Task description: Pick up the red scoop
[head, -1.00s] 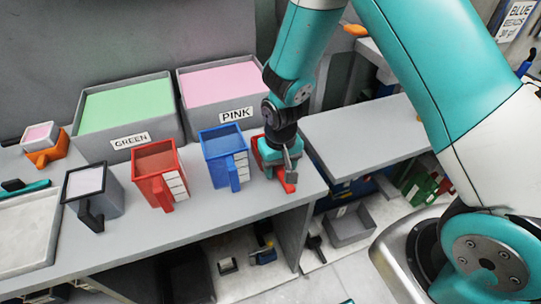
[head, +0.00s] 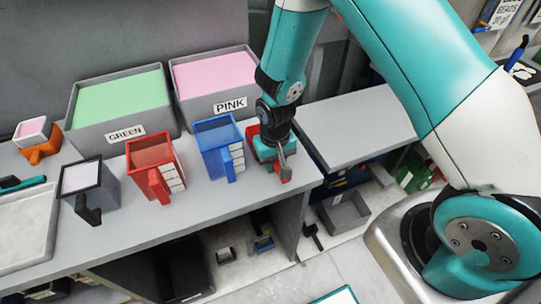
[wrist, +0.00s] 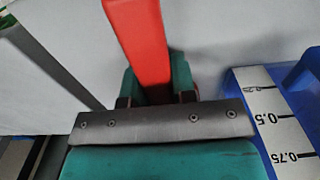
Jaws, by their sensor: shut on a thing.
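The red scoop (head: 252,132) is at the right end of the bench, mostly hidden behind my gripper (head: 284,160) in the head view. Its red handle (wrist: 138,40) fills the top middle of the wrist view. My gripper (wrist: 157,88) is shut on this handle, with a teal finger pad on each side. Whether the scoop touches the bench I cannot tell.
A blue measuring cup (head: 217,145) stands close on the left, and a red measuring cup (head: 152,165) and a grey cup with a black rim (head: 88,188) stand farther left. Bins marked PINK (head: 230,105) and GREEN (head: 125,133) stand behind. The bench edge is close in front.

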